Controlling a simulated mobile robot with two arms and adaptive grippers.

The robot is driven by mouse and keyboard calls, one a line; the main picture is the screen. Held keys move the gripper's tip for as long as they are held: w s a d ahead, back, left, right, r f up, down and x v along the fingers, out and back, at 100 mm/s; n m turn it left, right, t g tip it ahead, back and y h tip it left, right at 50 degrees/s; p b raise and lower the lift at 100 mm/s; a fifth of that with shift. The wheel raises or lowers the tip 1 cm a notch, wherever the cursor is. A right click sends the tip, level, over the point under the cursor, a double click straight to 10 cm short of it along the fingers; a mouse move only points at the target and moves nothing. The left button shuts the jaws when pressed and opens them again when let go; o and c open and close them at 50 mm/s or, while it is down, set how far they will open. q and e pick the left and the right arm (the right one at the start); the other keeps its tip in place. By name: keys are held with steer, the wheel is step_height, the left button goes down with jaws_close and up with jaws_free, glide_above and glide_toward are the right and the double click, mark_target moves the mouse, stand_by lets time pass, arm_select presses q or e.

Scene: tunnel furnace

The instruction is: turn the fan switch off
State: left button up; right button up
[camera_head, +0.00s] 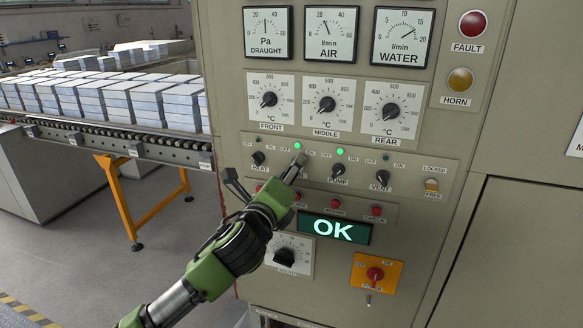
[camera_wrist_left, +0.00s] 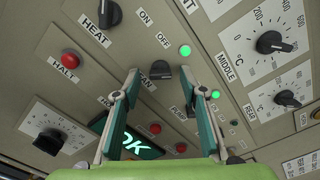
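The fan switch (camera_wrist_left: 163,73) is a small black knob on the beige control panel, its label partly covered by a finger in the left wrist view. The green lamp above it (camera_head: 297,145) is lit, between OFF and ON marks. My left gripper (camera_head: 296,165) is at the panel over the fan switch and hides most of it in the head view. In the left wrist view, the left gripper (camera_wrist_left: 167,84) is open, with one finger on each side of the knob and gaps showing between. I cannot tell how far its tips are from the panel. My right gripper is not in view.
The heat knob (camera_head: 258,158), pump knob (camera_head: 338,171) and vent knob (camera_head: 382,178) are in the same row. Red buttons, an OK display (camera_head: 335,229) and an orange switch plate (camera_head: 376,273) lie below. A roller conveyor (camera_head: 120,140) carries stacked blocks at left.

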arm_select(q)
steer(key=shift+w+d, duration=0.1)
steer(key=shift+w, duration=0.25)
jaws_close()
steer(key=c, duration=1.1)
jaws_free()
